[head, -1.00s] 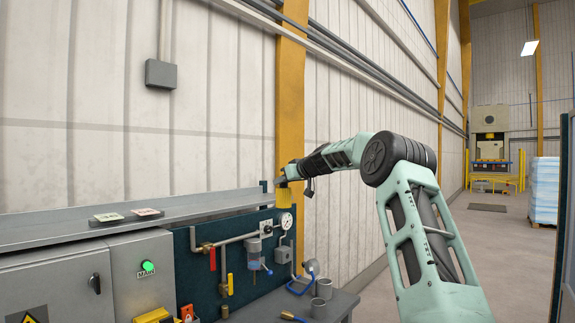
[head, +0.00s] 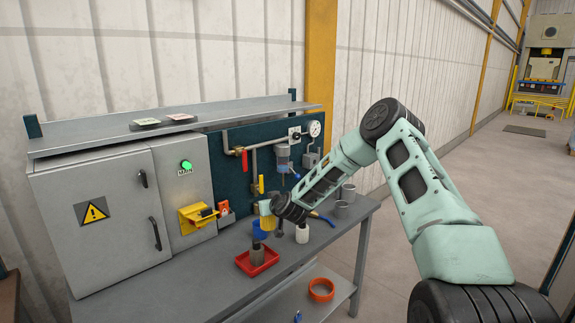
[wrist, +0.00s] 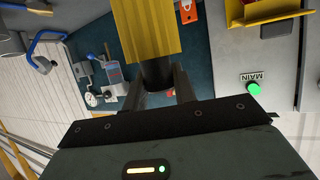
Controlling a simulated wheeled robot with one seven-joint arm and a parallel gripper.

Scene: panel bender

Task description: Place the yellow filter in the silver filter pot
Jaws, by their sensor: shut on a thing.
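My gripper (head: 276,208) is shut on the yellow filter (head: 266,213) and holds it above the workbench, in front of the dark panel. In the wrist view the yellow filter (wrist: 147,28) stands out from my gripper (wrist: 158,82), its dark end between the fingers. Two silver-grey pots stand on the right end of the bench, one behind the other: a nearer pot (head: 341,210) and a farther pot (head: 348,192). Which one is the filter pot I cannot tell for sure. My gripper is left of both, apart from them.
Pipes, a gauge (head: 315,128) and a clear bowl unit (head: 282,158) are on the panel behind. A shelf (head: 180,130) overhangs. An orange ring (head: 321,290) lies below.

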